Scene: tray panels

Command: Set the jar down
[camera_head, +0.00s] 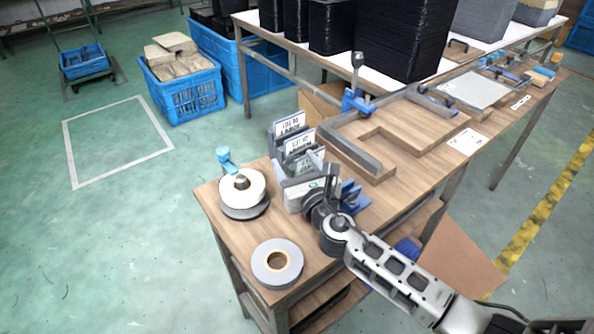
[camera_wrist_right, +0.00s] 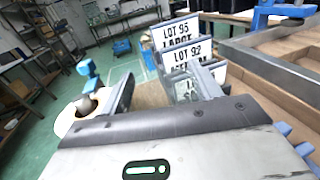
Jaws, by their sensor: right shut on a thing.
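My right gripper (camera_head: 310,182) is over the near part of the wooden table, just in front of the label holders. It is shut on the jar, but the jar is hard to make out between the fingers. In the right wrist view, the gripper's two fingers (camera_wrist_right: 165,92) stand apart. A pale, glassy shape (camera_wrist_right: 184,88) shows beside the right finger, in front of the label cards. I cannot tell whether the jar touches the table top (camera_head: 225,238). My left gripper is not in view.
Label holders (camera_head: 290,125) stand just behind the gripper. A tape roll on a dispenser (camera_head: 243,190) is to its left, and a grey roll (camera_head: 277,264) lies nearer. A wooden tray panel with a grey edge (camera_head: 400,140) is to the right. Bare table shows around the rolls.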

